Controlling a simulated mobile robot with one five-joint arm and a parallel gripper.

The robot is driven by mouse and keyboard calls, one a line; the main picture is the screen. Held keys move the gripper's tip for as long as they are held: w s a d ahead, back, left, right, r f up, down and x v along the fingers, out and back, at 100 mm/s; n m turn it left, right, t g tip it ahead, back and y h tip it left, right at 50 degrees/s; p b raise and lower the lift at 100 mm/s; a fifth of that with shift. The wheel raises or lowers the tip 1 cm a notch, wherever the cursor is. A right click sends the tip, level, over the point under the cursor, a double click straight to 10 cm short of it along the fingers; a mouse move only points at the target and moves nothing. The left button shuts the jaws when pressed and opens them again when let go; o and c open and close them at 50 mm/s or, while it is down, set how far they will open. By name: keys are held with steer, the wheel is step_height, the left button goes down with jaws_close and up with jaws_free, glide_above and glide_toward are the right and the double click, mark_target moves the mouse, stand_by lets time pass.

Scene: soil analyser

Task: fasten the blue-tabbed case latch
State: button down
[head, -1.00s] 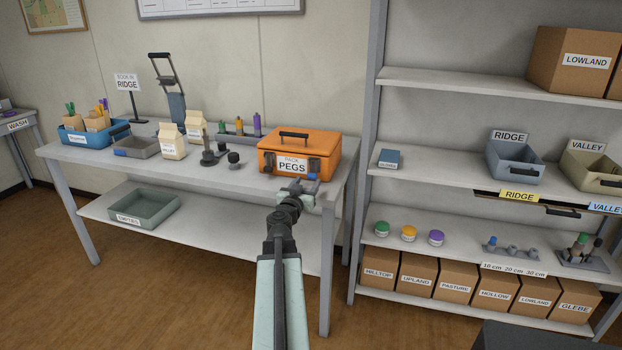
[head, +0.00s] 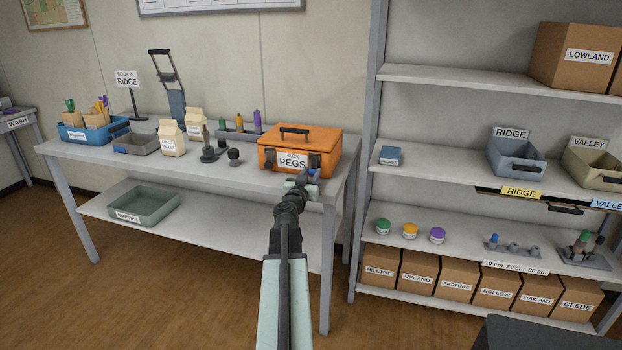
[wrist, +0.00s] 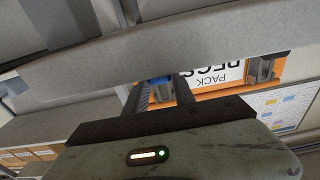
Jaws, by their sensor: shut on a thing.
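The orange case (head: 318,139), labelled "PACK PEGS", stands shut-looking at the right end of the work table, with a dark handle on its lid. Its front carries two dark latches. The left latch (head: 270,161) is plain. The blue-tabbed latch (head: 314,172) is at the front right, partly hidden by my gripper (head: 304,180). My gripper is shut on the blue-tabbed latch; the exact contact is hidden.
The table (head: 200,175) also holds paper bags (head: 172,138), a grey tray (head: 136,143), a blue bin (head: 93,131), dark knobbed pieces (head: 209,152) and coloured bottles behind. A shelf unit (head: 430,170) stands close on the right. Floor in front is clear.

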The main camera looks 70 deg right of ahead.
steer(key=shift+d+f+h+b, duration=0.15)
steer(key=shift+f+h+b, duration=0.1)
steer(key=shift+h+b, duration=0.25)
steer(key=shift+r, duration=0.15)
steer(key=c, duration=1)
jaws_free()
steer(key=shift+c, duration=0.2)
steer(key=a+f+b, duration=0.1)
steer(key=a, duration=0.6)
steer(key=shift+s+a, duration=0.2)
steer(key=shift+a, duration=0.15)
